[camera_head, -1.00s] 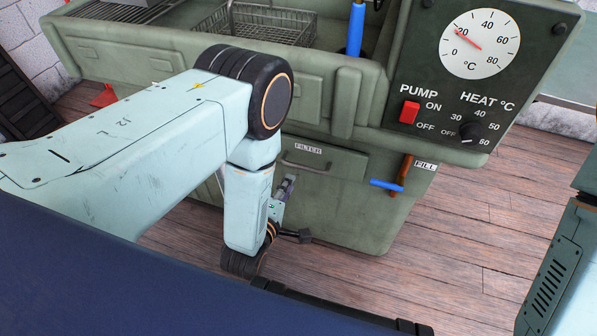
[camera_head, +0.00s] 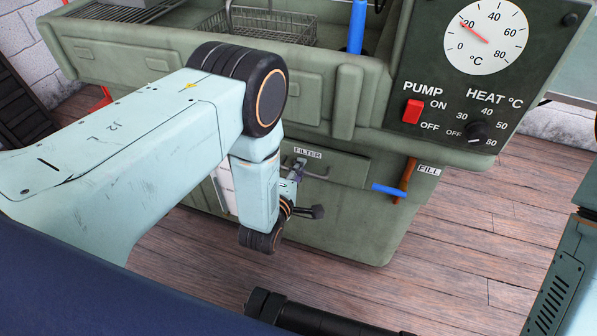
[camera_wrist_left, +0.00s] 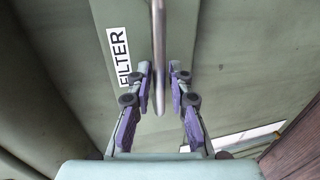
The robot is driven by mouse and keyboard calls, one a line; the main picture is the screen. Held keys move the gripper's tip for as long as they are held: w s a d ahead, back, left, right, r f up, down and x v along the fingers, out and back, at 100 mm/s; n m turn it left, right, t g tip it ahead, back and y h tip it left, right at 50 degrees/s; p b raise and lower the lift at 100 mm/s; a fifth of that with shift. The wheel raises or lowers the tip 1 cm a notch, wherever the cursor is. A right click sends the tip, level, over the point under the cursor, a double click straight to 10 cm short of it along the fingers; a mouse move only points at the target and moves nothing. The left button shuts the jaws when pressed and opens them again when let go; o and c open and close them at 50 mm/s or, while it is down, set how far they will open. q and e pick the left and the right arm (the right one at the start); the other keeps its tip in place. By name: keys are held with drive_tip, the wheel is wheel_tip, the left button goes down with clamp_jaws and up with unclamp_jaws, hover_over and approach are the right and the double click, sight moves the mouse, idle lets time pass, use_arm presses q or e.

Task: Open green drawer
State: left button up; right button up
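The green drawer (camera_head: 346,166), labelled FILTER, is in the lower front of the green washing cabinet and looks shut. Its metal bar handle (camera_head: 318,175) shows just below the label. In the left wrist view the handle (camera_wrist_left: 158,45) runs down between the two fingers. My left gripper (camera_head: 298,170) is at the handle's left end in the head view. In the left wrist view my left gripper (camera_wrist_left: 160,72) is open, one purple-padded finger on each side of the bar, with gaps showing. My right gripper is not in view.
A blue-handled lever (camera_head: 388,190) by the FILL label is right of the drawer. The control panel (camera_head: 450,110) overhangs above right. A wire basket (camera_head: 275,25) sits in the cabinet's top.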

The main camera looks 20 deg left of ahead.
use_arm(q)
drive_tip(key=shift+c, duration=0.3)
clamp_jaws()
idle(0.4)
